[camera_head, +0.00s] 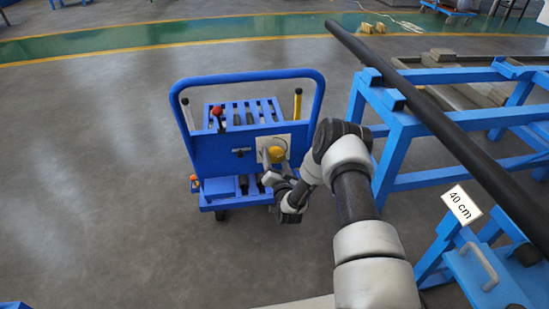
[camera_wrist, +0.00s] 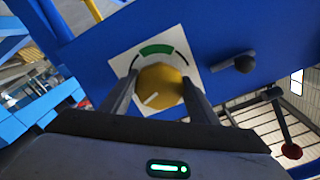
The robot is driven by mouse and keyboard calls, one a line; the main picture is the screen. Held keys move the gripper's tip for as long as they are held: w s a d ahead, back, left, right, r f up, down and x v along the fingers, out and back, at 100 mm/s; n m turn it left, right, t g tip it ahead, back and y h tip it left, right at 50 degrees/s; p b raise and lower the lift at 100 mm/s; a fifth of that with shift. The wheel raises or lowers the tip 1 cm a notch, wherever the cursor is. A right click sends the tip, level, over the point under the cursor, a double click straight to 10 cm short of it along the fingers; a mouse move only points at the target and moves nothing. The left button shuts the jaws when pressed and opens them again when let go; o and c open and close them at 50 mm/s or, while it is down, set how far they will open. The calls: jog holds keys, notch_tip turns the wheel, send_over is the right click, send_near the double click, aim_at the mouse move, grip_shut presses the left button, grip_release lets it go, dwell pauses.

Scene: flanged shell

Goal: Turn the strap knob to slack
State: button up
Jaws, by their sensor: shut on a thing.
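The yellow strap knob (camera_wrist: 160,86) sits on a white square plate (camera_wrist: 119,62) with a green arc and a thin dark arc printed around it. A white pointer line on the knob points to the lower left in the wrist view, away from the green arc. My gripper (camera_wrist: 160,80) has one finger on each side of the knob and is shut on it. In the head view the knob (camera_head: 276,154) shows on the right of the blue cart's upright panel (camera_head: 232,172), with my gripper (camera_head: 268,160) partly covering the plate there.
A red-topped lever (camera_head: 217,113) and a yellow post (camera_head: 297,104) stand at the cart. A blue frame (camera_head: 400,140) bearing a long black pipe (camera_head: 440,125) is close on the right.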

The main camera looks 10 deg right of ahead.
jog(key=n, duration=0.7)
jog(key=shift+d, duration=0.15)
jog(key=n, duration=0.4)
jog(key=shift+d, duration=0.1)
jog(key=shift+d+n, duration=0.1)
jog(key=shift+n, duration=1.5)
jog(key=o, duration=1.1)
jog(key=shift+n, duration=0.3)
jog(key=shift+s, duration=0.15)
jog(key=s+p, duration=0.3)
jog(key=s, duration=1.4)
jog(key=shift+s+p, duration=0.1)
jog(key=shift+p, duration=0.3)
